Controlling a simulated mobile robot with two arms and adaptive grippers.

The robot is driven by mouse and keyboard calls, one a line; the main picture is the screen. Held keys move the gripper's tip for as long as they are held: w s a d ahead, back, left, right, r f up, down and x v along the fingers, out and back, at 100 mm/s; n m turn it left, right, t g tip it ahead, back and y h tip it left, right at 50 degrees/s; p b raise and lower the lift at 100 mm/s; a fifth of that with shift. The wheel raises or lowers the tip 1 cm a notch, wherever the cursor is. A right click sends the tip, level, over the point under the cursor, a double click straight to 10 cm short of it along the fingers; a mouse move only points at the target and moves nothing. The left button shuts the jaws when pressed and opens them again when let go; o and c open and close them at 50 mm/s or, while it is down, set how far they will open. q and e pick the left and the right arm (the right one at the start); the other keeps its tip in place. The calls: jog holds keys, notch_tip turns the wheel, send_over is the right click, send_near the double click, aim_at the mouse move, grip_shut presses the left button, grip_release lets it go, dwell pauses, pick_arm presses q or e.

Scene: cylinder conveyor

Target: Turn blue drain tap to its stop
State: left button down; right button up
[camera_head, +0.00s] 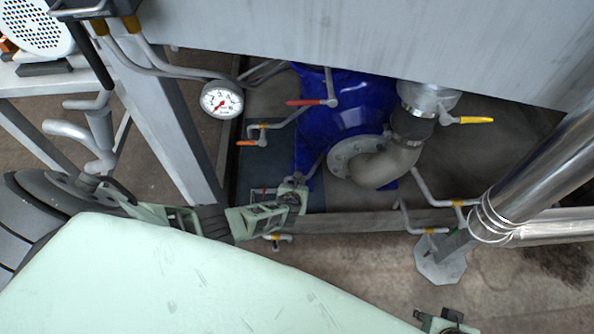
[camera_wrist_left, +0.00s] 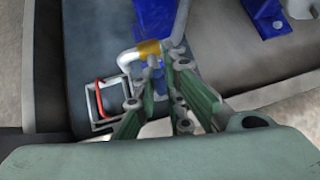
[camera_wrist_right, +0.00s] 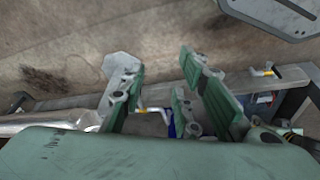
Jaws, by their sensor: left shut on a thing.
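In the left wrist view, a light pipe with a brass-coloured fitting (camera_wrist_left: 149,48) has a small blue tap handle (camera_wrist_left: 159,82) just below it. My left gripper (camera_wrist_left: 160,88) is shut on this handle, its green fingers on both sides; they cover much of it. In the head view my left gripper (camera_head: 296,192) is low in front of the blue pump, and it hides the tap. My right gripper (camera_wrist_right: 156,68) is open and empty in the right wrist view, its fingers wide apart. A small part of it shows at the bottom right of the head view (camera_head: 446,322).
The blue pump (camera_head: 340,115) has a red lever (camera_head: 306,102) and a grey elbow pipe (camera_head: 385,165). A yellow lever (camera_head: 477,120), an orange handle (camera_head: 246,143) and a gauge (camera_head: 221,100) are nearby. A metal post (camera_head: 186,150) and a shiny pipe (camera_head: 535,165) flank the area.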

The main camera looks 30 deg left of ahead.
pick_arm(q)
jog(key=shift+s+a+f, duration=0.1)
jog(key=shift+s+a, duration=0.05)
jog(key=shift+s, duration=0.05)
pick_arm(e)
jog(key=shift+f, duration=0.8)
pick_arm(q)
jog(key=c, duration=1.8)
grip_release()
jog(key=shift+w, duration=0.1)
jog(key=shift+d, duration=0.2)
jog(key=v, duration=1.2)
jog(key=shift+w+d, duration=0.1)
